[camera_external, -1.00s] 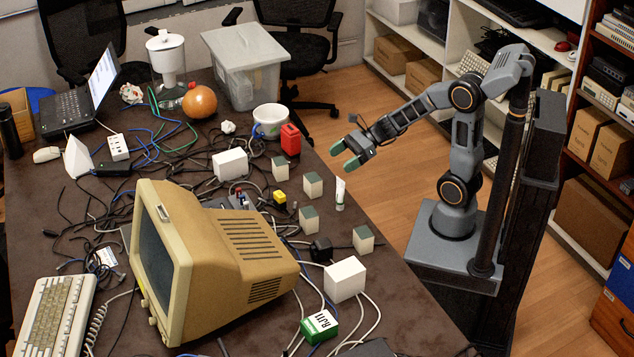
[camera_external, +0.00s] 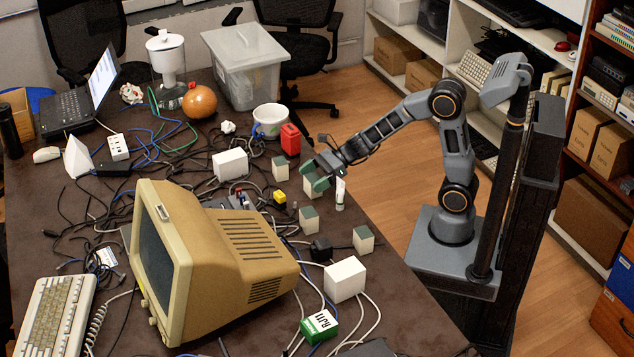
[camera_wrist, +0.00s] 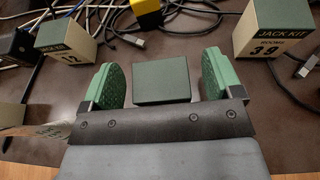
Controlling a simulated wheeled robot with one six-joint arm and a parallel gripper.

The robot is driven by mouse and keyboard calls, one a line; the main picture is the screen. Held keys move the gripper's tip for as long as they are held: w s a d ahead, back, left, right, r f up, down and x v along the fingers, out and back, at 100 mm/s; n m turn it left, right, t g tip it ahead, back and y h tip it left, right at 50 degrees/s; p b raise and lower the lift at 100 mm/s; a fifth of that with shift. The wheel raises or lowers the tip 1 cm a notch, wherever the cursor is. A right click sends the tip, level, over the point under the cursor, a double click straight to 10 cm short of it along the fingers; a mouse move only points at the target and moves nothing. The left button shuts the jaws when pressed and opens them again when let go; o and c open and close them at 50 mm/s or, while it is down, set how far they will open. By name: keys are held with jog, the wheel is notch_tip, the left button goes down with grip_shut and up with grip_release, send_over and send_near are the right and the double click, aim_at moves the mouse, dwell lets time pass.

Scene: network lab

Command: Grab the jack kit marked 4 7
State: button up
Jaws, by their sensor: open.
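Several small cream jack kits with dark green tops stand on the table. My gripper (camera_external: 313,179) is open over one kit (camera_external: 313,193), with its green fingers on either side of it. In the wrist view that middle kit's green top (camera_wrist: 161,80) lies between the open fingers (camera_wrist: 160,85); its label is hidden. The kit to the right (camera_wrist: 275,32) reads JACK KIT, ROOMS 39. The kit to the left (camera_wrist: 66,42) reads JACK KIT with a number that looks like 12. Another kit (camera_external: 363,240) stands nearer the table edge, its number unreadable. I see no 4 7 label.
A white tube (camera_external: 340,195) stands close beside my gripper. A yellow block (camera_external: 280,198), black adapter (camera_external: 321,249), red container (camera_external: 290,139) and white box (camera_external: 344,279) are nearby. Loose cables cover the table beyond the kits. The large beige monitor (camera_external: 245,245) stands further left.

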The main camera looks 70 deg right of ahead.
jog(key=c, duration=1)
jog(key=shift+c, duration=0.6)
jog(key=shift+r, duration=0.1)
